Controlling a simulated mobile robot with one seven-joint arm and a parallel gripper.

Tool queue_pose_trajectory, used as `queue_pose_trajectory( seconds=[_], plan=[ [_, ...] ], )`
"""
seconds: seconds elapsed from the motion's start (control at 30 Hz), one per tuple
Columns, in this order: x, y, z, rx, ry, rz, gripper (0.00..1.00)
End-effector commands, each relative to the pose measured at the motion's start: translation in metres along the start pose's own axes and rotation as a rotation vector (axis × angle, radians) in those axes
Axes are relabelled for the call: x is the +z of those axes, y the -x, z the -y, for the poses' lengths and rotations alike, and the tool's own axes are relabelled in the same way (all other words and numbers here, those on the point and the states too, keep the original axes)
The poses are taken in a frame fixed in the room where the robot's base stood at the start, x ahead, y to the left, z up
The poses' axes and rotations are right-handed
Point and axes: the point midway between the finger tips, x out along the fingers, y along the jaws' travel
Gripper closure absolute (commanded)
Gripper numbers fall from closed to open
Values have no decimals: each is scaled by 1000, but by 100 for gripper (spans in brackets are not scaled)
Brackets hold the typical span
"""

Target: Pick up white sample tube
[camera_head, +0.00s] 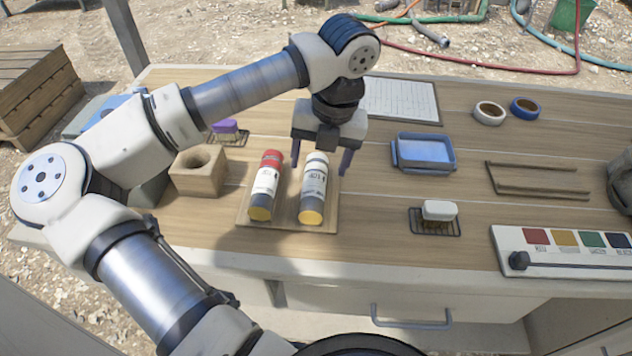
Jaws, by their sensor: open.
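The white sample tube (313,189) lies on a small wooden board (286,229) on the table. It has a white upper part with a printed label, a grey band and a yellow end toward me. A second tube with a red top (266,187) lies to its left on the same board, a small gap apart. My gripper (320,164) points down at the far end of the white tube, with one finger on each side of it. The fingers are apart and the gripper is open. I cannot tell whether the fingers touch the tube.
A wooden block with a hole (199,175) stands left of the board. A purple item (226,127) sits on a rack behind it. To the right are a blue tray (424,153), a white soap-like block (439,210) on a rack and a colour chart (569,249). Table between board and tray is clear.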

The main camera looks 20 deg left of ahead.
Motion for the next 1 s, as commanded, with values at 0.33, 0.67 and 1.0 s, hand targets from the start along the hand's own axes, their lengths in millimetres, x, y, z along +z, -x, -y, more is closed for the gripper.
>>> queue_pose_trajectory(
  seconds=[0.33, 0.67, 1.0],
  plan=[
    [0, -30, 1, -3, -2, -2, 33],
    [1, -71, 2, -4, -3, 0, 33],
    [1, -73, 2, -3, -2, 1, 46]
  ],
)
